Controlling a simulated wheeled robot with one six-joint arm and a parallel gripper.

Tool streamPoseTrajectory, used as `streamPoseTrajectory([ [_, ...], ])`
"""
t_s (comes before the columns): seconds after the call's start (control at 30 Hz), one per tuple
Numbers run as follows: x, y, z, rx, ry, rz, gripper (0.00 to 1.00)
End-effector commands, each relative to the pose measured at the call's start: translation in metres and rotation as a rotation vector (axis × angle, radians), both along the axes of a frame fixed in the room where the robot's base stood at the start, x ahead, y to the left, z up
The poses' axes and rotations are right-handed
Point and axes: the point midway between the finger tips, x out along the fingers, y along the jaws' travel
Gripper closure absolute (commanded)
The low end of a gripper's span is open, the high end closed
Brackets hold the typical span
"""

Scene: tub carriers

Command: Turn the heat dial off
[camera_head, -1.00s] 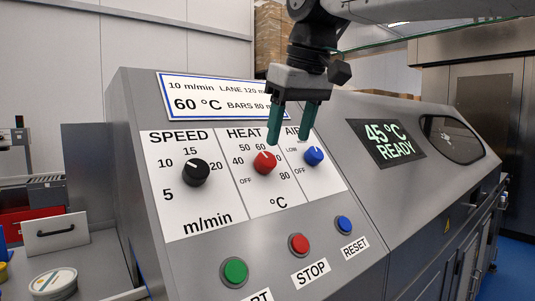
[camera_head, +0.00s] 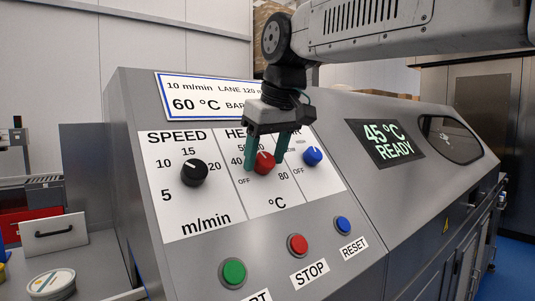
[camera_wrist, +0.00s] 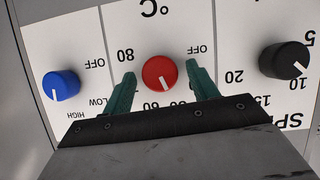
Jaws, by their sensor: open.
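The red heat dial (camera_head: 264,163) sits on the white HEAT scale of the sloped grey panel (camera_head: 150,222). Its white pointer line is turned toward the upper numbers, around 60, away from the OFF mark. My gripper (camera_head: 265,164) is open, with one green finger on each side of the red dial. In the wrist view the red dial (camera_wrist: 160,73) lies between the two fingertips (camera_wrist: 160,75), with a visible gap on both sides. The fingers hide part of the scale numbers.
The black speed dial (camera_head: 194,172) is left of the heat dial and the blue air dial (camera_head: 312,156) is close on its right. Green (camera_head: 232,272), red (camera_head: 297,244) and blue (camera_head: 343,224) buttons sit below. A display (camera_head: 385,143) reads 45 °C READY.

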Motion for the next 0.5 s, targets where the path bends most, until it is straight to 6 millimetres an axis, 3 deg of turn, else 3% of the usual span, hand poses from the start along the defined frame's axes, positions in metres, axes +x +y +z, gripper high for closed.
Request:
streamPoseTrajectory([
  [0.03,0.0,0.0001,0.0001,0.0,0.0,0.0,0.41],
  [0.2,0.0,0.0,0.0003,0.0,0.0,0.0,0.86],
  [0.5,0.0003,-0.0015,0.0005,-0.015,-0.01,0.012,0.86],
])
